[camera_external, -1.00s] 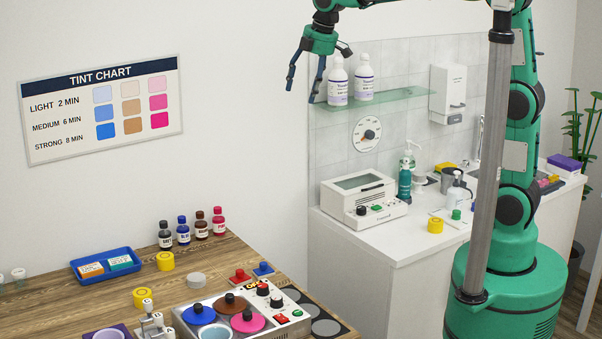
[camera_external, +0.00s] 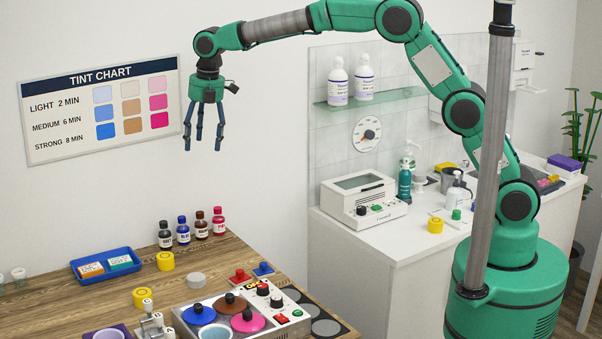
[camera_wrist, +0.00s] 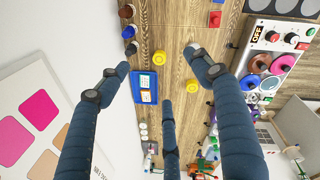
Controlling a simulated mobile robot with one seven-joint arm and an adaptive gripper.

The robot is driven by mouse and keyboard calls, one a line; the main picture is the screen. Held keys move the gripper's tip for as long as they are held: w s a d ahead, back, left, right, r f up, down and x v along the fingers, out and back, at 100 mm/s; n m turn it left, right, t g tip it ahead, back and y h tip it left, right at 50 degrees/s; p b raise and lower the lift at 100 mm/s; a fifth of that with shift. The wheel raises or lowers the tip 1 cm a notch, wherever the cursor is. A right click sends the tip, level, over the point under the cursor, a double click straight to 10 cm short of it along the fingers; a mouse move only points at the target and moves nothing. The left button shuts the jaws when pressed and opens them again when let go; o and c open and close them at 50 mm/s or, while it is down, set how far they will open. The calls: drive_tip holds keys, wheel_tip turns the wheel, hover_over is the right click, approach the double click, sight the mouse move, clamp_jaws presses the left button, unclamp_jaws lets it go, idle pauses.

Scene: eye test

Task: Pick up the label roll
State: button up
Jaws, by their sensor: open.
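Several yellow rolls are in view; I cannot tell which is the label roll. Two are on the wooden table: one beside the blue tray (camera_external: 165,261) and one nearer the front edge (camera_external: 142,298). A third yellow roll (camera_external: 435,225) is on the white counter. The wrist view shows two yellow rolls on the wood, one near the blue tray (camera_wrist: 158,58) and one farther right (camera_wrist: 193,86). My gripper (camera_external: 203,147) is open and empty, fingers pointing down, high above the back of the wooden table. Its fingers spread in the wrist view (camera_wrist: 160,73).
The blue tray (camera_external: 78,268) holds two small boxes. Several dye bottles (camera_external: 183,231) stand along the table's back edge. A grey disc (camera_external: 196,281), a red block (camera_external: 240,276) and a panel with coloured pots (camera_external: 290,313) are nearby. A glass shelf (camera_external: 388,100) holds two white bottles.

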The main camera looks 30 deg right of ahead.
drive_tip(key=s+a+f+n, duration=0.2)
drive_tip(key=a+f+n, duration=0.1)
drive_tip(key=a+f, duration=0.4)
drive_tip(key=s+a+f+n, duration=0.25)
drive_tip(key=a+f, duration=0.25)
drive_tip(key=a, duration=0.4)
drive_tip(key=n+g+h+p, duration=0.1)
drive_tip(key=n, duration=0.4)
hover_over(141, 291)
wheel_tip(141, 291, down, 11)
drive_tip(key=shift+d, duration=0.1)
drive_tip(key=shift+f, duration=0.1)
drive_tip(key=shift+f, duration=4.2)
drive_tip(key=shift+f, duration=2.6)
